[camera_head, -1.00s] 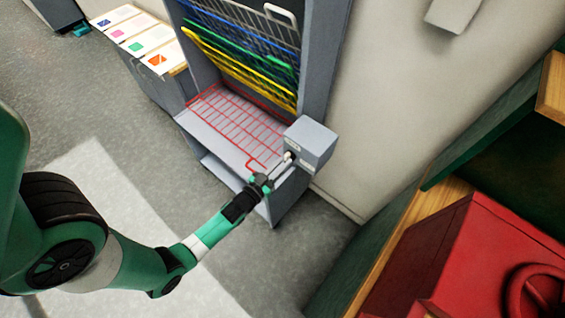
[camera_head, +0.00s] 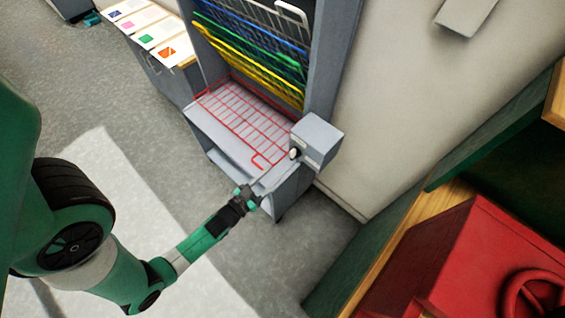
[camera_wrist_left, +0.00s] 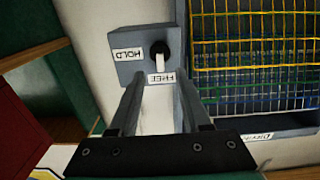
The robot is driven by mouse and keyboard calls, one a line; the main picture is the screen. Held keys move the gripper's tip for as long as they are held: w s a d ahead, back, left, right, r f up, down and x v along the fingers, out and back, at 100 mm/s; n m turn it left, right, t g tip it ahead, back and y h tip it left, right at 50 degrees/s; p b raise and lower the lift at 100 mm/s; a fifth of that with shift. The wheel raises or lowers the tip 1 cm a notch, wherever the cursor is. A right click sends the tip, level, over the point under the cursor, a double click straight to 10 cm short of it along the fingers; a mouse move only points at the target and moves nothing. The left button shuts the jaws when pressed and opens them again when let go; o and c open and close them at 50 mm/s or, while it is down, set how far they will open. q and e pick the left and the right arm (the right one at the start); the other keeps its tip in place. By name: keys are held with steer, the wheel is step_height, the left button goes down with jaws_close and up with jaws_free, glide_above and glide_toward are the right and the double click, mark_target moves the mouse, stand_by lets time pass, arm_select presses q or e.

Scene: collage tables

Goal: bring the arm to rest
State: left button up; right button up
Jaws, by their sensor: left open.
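My left gripper (camera_head: 262,180) is open and empty in front of the grey drying rack, apart from the grey switch box (camera_head: 320,140) on the rack's right side. In the left wrist view, the two fingers of my left gripper (camera_wrist_left: 160,110) point toward the box (camera_wrist_left: 128,70). The box carries labels reading HOLD (camera_wrist_left: 128,54) and FREE (camera_wrist_left: 161,78). Its dark knob with a white lever (camera_wrist_left: 160,55) has the lever pointing to the FREE label. My right gripper is not in view.
The rack holds a lowered red wire shelf (camera_head: 240,118), with yellow (camera_head: 240,70), green and blue shelves tilted up above it. Colored cards (camera_head: 150,35) lie on a side table at left. A red cabinet (camera_head: 470,255) stands at lower right. Open floor (camera_head: 150,150) lies left of the rack.

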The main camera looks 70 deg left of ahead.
arm_select(q)
steer(key=shift+v, duration=1.65)
